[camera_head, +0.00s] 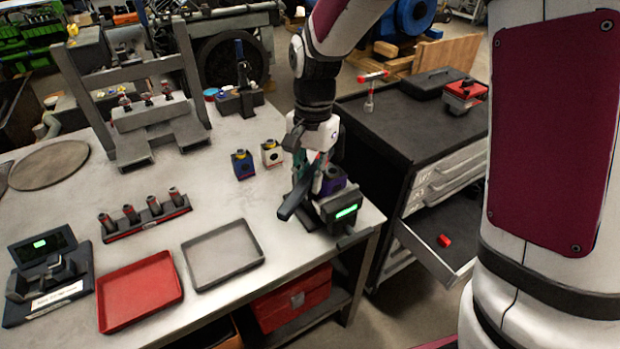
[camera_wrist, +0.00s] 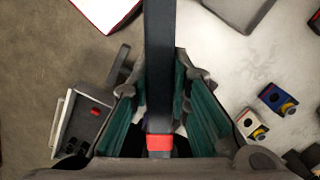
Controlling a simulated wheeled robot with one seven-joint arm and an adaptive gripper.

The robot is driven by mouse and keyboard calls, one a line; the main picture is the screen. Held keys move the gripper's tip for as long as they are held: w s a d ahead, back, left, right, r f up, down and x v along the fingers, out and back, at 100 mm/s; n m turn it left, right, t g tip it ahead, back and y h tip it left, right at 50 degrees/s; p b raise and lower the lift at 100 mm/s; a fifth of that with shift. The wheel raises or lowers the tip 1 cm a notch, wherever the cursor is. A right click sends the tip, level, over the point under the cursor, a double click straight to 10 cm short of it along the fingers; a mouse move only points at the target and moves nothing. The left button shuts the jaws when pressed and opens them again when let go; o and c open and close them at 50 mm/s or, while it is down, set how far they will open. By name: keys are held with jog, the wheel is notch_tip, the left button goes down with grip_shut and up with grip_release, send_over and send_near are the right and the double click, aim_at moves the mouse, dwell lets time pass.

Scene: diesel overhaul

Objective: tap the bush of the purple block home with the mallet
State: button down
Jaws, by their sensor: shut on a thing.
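My gripper (camera_head: 306,166) is over the right front part of the bench, pointing down. It is shut on the mallet, whose dark bar (camera_head: 296,201) slants down to the left beside the purple block. In the wrist view the mallet (camera_wrist: 160,70) is a long dark bar with a red band, between the green finger pads of my gripper (camera_wrist: 160,120). The purple block (camera_head: 332,184) sits at the dark fixture (camera_head: 345,212) with a lit green display. My gripper and the mallet hide part of the block. I cannot make out how far its bush sits in.
A blue block (camera_head: 243,165) and a white block (camera_head: 271,153) stand left of my gripper. A grey tray (camera_head: 223,254) and a red tray (camera_head: 139,291) lie at the front. A drawer (camera_head: 435,245) holding a red object stands open at right. Bench space around the blocks is clear.

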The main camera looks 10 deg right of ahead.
jog(key=shift+w+d+r+g+y, duration=0.15)
jog(key=shift+w+r+g+y, duration=0.15)
jog(key=shift+r, duration=0.15)
jog(key=shift+s+r, duration=0.1)
jog(key=shift+r, duration=0.1)
notch_tip(320, 180, down, 6)
jog(key=f+b, duration=0.1)
jog(key=shift+r+p, duration=1.05)
jog(key=shift+r, duration=3)
